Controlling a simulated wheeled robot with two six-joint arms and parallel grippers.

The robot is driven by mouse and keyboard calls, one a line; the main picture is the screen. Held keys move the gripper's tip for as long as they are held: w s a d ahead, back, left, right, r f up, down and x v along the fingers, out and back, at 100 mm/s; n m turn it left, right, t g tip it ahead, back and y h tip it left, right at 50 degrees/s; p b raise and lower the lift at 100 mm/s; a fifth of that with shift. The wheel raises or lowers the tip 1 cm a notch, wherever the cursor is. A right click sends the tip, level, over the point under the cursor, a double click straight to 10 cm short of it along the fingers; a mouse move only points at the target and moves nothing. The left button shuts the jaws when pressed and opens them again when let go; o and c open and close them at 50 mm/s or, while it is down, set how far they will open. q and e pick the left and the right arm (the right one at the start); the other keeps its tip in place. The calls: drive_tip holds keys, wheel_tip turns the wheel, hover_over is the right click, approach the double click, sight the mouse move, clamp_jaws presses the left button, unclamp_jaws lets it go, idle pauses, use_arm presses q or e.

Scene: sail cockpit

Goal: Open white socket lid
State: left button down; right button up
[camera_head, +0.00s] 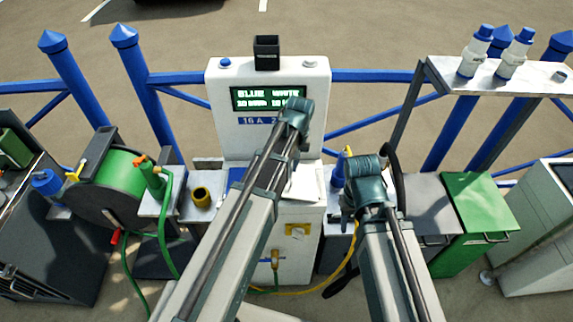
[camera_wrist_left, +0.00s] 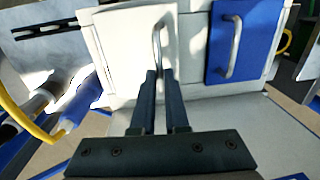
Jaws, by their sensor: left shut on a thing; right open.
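The white socket lid (camera_wrist_left: 132,44) is a pale panel with a metal bar handle, in the upper middle of the left wrist view. My left gripper (camera_wrist_left: 160,78) is shut on the handle of this lid. In the head view my left arm reaches over the pedestal and hides the left fingertips. Part of the white lid (camera_head: 309,184) shows beside my left arm; how far it is raised is hard to tell. My right gripper (camera_head: 362,185) is open, to the right of the pedestal, with its fingertips mostly hidden.
A blue lid (camera_wrist_left: 232,40) with its own handle sits beside the white one. The pedestal (camera_head: 225,110) has a lit screen. A green hose reel (camera_head: 108,185) stands left, a green box (camera_head: 475,215) right. A shelf (camera_head: 510,85) holds two bottles. Blue rails run behind.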

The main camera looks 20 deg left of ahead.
use_arm(q)
drive_tip(key=w+d+r+y+p, duration=0.1)
drive_tip(key=w+d+r+p, duration=0.1)
drive_tip(key=d, duration=0.6)
drive_tip(key=shift+w+d+r, duration=0.2)
drive_tip(key=shift+d+r, duration=0.2)
drive_tip(key=shift+r, duration=0.25)
drive_tip(key=c, duration=0.9)
unclamp_jaws()
drive_tip(key=shift+w, duration=0.1)
drive_tip(key=shift+r+p, duration=0.15)
drive_tip(key=shift+p, duration=0.25)
drive_tip(key=r+p, duration=0.4)
drive_tip(key=d+r+p, duration=0.1)
drive_tip(key=r+p, duration=0.4)
drive_tip(key=d+r+p, duration=0.1)
drive_tip(key=r+p, duration=0.3)
drive_tip(key=shift+w+d+r, duration=0.2)
drive_tip(key=shift+w+d, duration=0.05)
drive_tip(key=shift+w, duration=0.05)
drive_tip(key=shift+f, duration=0.1)
